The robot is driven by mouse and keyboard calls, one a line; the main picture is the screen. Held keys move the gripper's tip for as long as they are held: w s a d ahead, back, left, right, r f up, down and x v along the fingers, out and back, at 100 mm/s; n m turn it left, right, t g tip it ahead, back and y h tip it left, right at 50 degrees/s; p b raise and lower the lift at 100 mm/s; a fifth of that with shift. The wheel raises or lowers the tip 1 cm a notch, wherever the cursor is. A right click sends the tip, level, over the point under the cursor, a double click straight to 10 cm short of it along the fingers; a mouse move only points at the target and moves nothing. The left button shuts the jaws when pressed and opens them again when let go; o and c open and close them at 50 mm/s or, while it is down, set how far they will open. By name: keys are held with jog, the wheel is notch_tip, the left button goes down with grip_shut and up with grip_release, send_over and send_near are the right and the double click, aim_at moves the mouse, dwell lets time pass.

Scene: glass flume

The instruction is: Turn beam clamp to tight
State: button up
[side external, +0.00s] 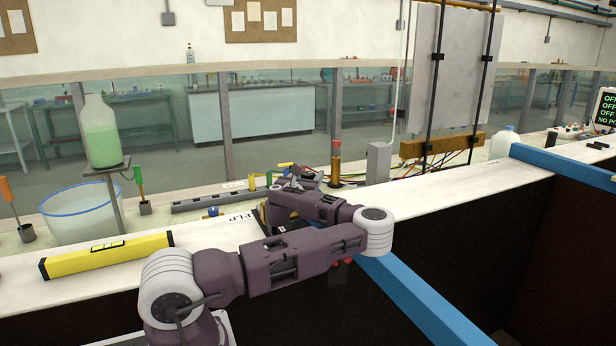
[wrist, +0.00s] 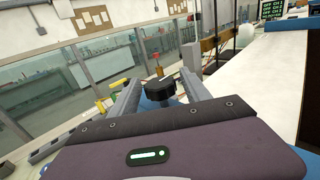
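In the wrist view, a black round knob (wrist: 153,90) with a pale line on its top sits over a blue part (wrist: 160,102); I take it to be the beam clamp's knob. My gripper (wrist: 160,77) has its two grey fingers apart, one on each side of the knob. A small gap seems to show by the right finger; contact on the left is hard to judge. In the side view my wrist and arm (side external: 320,205) reach over the white ledge and hide the knob. The knob's tight and loose marks cannot be read.
A yellow level (side external: 107,255) lies on the white ledge (side external: 210,240) at left. A blue beam (side external: 425,305) crosses at right. The ledge right of my arm is clear.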

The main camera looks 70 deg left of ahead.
grip_shut()
jog(key=shift+m+t+h, duration=0.4)
jog(key=shift+t, duration=0.1)
jog(key=shift+s+a+m+t+h, duration=0.1)
jog(key=shift+m+t+h, duration=0.8)
jog(key=shift+h, duration=0.2)
jog(key=shift+m+t+h, duration=1.2)
jog(key=shift+m+h, duration=0.6)
jog(key=shift+h, duration=0.9)
jog(key=shift+o, duration=1.1)
grip_release()
